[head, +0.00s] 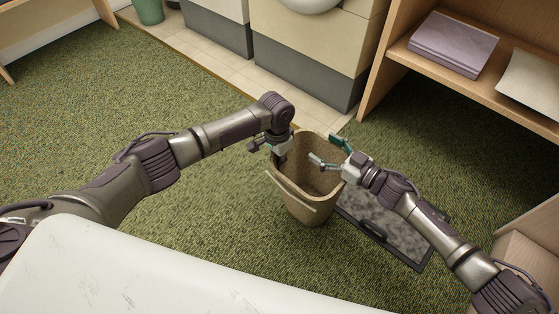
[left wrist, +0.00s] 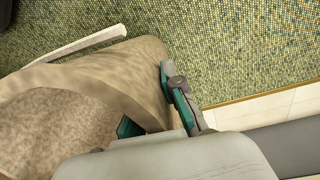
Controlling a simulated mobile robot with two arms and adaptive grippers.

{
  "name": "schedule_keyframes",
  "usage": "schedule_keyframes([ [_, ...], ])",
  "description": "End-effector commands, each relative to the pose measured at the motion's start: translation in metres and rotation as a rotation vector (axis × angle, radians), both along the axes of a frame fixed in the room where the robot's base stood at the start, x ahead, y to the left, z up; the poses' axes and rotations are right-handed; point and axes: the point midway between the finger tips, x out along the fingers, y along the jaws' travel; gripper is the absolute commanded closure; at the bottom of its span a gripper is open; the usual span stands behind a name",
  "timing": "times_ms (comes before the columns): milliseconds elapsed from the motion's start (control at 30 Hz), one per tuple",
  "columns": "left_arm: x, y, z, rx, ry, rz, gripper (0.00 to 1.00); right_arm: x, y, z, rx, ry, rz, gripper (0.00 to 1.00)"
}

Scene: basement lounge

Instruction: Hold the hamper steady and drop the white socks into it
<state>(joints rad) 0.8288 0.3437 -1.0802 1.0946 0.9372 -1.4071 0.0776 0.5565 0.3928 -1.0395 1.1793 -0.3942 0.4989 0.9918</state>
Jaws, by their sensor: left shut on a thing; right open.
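The hamper (head: 312,207) is a tan, open-topped bin with pale handles, standing upright on the green carpet. My left gripper (head: 279,160) is shut on the hamper's left rim. In the left wrist view the hamper wall (left wrist: 115,75) runs in between the teal-padded fingers, and the palm hides part of it. My right gripper (head: 322,148) is open, its fingers spread over the right part of the hamper's mouth. No white socks can be made out in either view; the inside of the hamper is partly hidden.
A dark-framed grey tray (head: 405,240) lies right of the hamper, under my right arm. Cream and grey appliances (head: 310,45) line the back. Open carpet (head: 90,120) lies to the left.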

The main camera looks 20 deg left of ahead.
Motion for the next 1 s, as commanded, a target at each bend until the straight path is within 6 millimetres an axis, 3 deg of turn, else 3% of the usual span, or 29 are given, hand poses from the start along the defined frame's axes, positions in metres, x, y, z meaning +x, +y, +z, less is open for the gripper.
schedule_keyframes([
  [33, 0.005, -0.002, 0.005, -0.006, -0.01, -0.003, 1.0, -0.014, 0.0, -0.03, -0.025, 0.053, 0.001, 0.2],
  [167, 0.005, -0.002, 0.005, -0.006, -0.01, -0.003, 1.0, -0.016, -0.005, -0.03, -0.026, 0.052, 0.0, 0.2],
  [700, 0.002, 0.004, 0.0, 0.007, -0.003, 0.005, 1.0, -0.05, -0.096, -0.002, -0.016, 0.013, -0.007, 0.2],
  [1000, 0.0, 0.0, 0.0, 0.001, -0.001, 0.0, 1.0, -0.055, -0.109, 0.009, -0.004, -0.002, -0.003, 0.2],
])
